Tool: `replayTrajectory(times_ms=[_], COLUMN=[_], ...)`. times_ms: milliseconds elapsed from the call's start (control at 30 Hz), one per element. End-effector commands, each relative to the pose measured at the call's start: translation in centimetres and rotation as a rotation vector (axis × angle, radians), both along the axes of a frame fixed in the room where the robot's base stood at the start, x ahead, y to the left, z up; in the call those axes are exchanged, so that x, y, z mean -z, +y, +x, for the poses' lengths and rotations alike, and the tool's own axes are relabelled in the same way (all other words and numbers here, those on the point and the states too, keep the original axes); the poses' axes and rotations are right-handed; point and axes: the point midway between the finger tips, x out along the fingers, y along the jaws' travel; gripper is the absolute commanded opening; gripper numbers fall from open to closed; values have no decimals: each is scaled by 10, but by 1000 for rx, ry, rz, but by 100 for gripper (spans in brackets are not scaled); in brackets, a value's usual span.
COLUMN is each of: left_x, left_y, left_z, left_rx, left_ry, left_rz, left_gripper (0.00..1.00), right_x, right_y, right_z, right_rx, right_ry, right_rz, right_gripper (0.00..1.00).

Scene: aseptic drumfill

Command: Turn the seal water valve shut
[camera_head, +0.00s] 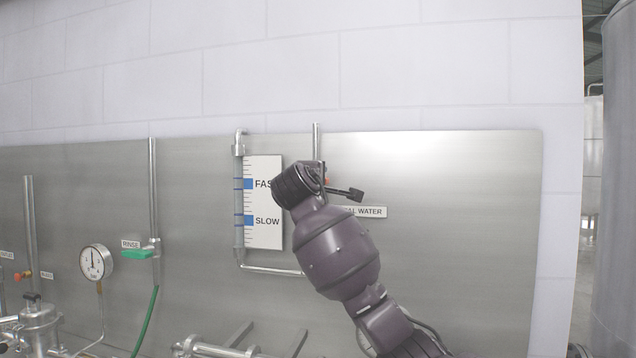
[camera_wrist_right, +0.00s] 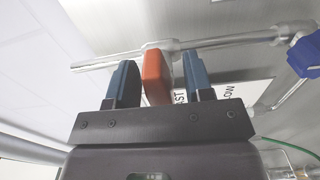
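The seal water valve has a small orange-red handle (camera_head: 327,181), mostly hidden behind my right wrist in the head view. In the right wrist view the orange handle (camera_wrist_right: 157,78) shows clearly on a metal pipe (camera_wrist_right: 225,41). My right gripper (camera_wrist_right: 161,66) is open around it, one blue-padded finger on each side. Narrow gaps show between handle and fingers. The handle appears to stick out from the pipe toward the gripper; its exact turn angle is hard to tell. The SEAL WATER label (camera_head: 365,211) is partly covered by my arm. My left gripper is not in view.
A flow gauge with a FAST/SLOW scale board (camera_head: 263,203) stands just left of my right gripper. Further left are a green RINSE valve handle (camera_head: 137,253), a pressure gauge (camera_head: 96,262) and a steel fitting (camera_head: 38,320). The steel panel (camera_head: 460,230) to the right is clear.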

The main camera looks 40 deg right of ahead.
Motion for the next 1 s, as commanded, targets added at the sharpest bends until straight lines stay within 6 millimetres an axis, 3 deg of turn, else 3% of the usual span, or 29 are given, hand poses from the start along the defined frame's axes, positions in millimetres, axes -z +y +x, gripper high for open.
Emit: replayTrajectory(times_ms=[367, 800, 1000], left_x=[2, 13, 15], left_y=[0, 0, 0], left_z=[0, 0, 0], left_rx=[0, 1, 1], left_ry=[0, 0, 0], left_rz=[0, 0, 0], left_gripper=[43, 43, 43], right_x=[-1, 0, -1], right_y=[5, 61, 78], right_z=[-5, -52, -66], right_rx=[0, -2, -1], right_ry=[-2, -3, -2], right_rz=[-2, -1, -1], right_gripper=[47, 47, 47])
